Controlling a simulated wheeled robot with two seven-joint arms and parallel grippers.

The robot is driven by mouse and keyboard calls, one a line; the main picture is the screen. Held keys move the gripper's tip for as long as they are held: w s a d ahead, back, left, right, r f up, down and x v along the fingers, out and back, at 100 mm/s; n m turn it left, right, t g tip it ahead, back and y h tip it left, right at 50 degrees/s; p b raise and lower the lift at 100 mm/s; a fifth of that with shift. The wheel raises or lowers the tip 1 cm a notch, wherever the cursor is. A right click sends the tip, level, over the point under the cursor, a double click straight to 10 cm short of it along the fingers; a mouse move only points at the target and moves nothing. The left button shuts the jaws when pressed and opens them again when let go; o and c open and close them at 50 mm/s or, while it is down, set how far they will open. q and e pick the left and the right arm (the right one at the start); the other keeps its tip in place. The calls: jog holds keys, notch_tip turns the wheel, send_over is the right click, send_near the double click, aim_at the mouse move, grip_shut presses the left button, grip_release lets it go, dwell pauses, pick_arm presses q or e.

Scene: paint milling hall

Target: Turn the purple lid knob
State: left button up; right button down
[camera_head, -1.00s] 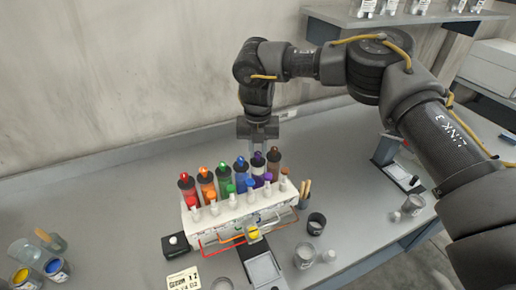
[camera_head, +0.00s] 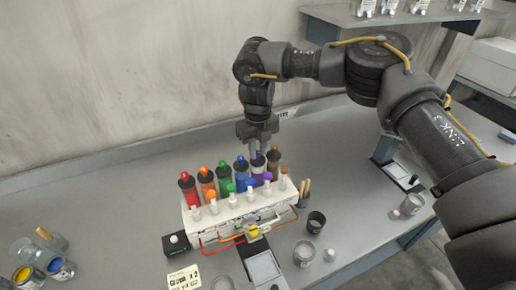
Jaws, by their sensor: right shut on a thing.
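The purple-lidded canister (camera_head: 258,169) stands second from the right in the back row. My right gripper (camera_head: 257,151) reaches down from above and is shut on the purple lid knob (camera_head: 257,156), which its fingers mostly hide. The canister looks upright in the rack. My left gripper is not in view.
Small capped bottles stand along the rack's front, with coloured tubes below. A brown knob (camera_head: 273,151) and a blue knob (camera_head: 241,160) are close on either side. A black cup (camera_head: 316,222) and a scale (camera_head: 263,268) stand in front.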

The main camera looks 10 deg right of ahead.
aim_at(258, 152)
dwell(0.3)
jog(key=c, duration=1.3)
grip_release()
jog(key=shift+r, duration=0.1)
jog(key=shift+w+r+b, duration=0.1)
jog(key=shift+r+b, duration=1.05)
jog(key=shift+r, duration=4.15)
